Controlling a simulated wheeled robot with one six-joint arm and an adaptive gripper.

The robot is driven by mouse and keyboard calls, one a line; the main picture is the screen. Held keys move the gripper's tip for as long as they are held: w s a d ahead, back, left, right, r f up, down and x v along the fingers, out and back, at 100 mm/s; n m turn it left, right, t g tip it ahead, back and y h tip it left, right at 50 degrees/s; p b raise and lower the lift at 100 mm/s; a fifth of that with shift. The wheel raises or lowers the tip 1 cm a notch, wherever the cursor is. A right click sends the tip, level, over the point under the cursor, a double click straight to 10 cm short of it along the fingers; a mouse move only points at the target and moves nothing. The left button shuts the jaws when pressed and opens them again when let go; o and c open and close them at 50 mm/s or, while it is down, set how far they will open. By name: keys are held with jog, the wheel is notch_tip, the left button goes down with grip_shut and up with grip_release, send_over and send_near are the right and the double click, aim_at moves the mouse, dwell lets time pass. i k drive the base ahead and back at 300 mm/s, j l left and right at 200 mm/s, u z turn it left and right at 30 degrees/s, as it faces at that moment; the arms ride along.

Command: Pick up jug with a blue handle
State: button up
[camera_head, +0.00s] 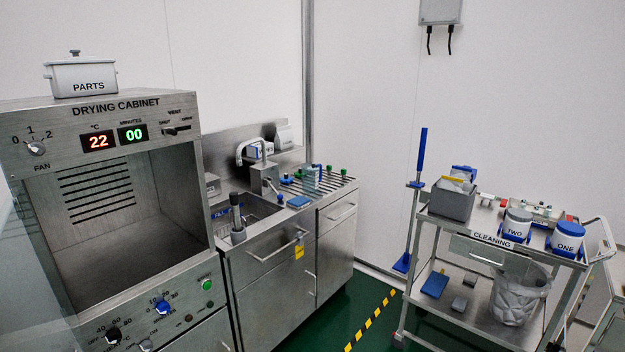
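No jug with a blue handle can be made out for certain. A small bluish, see-through vessel (311,178) stands upright on the ribbed drainboard right of the sink and may be the jug. It is too small in the picture to tell its handle. Several blue and green items stand around it. My gripper is not in view.
The drying cabinet (110,105) stands open and empty at the left, with a PARTS pot (80,78) on top. The sink (245,213) is in the middle. A cleaning cart (492,241) at the right bears tubs TWO (516,226) and ONE (567,238). Green floor (345,318) lies between.

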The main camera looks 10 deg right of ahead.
aim_at(311, 173)
jog(key=i+l, duration=0.2)
jog(key=i, duration=0.25)
jog(key=i+l+u, duration=0.1)
jog(key=i+l, duration=0.15)
jog(key=i, duration=0.25)
jog(key=i+l, duration=0.25)
jog(key=i, duration=0.2)
jog(key=i+l, duration=0.15)
jog(key=i, duration=0.3)
jog(key=i+l, duration=0.15)
jog(key=i, duration=0.25)
jog(key=i+l+u, duration=0.1)
jog(key=i, duration=0.35)
jog(key=i+l, duration=0.25)
jog(key=i, duration=0.15)
jog(key=i+j, duration=0.15)
jog(key=i+u, duration=0.05)
jog(key=i, duration=0.05)
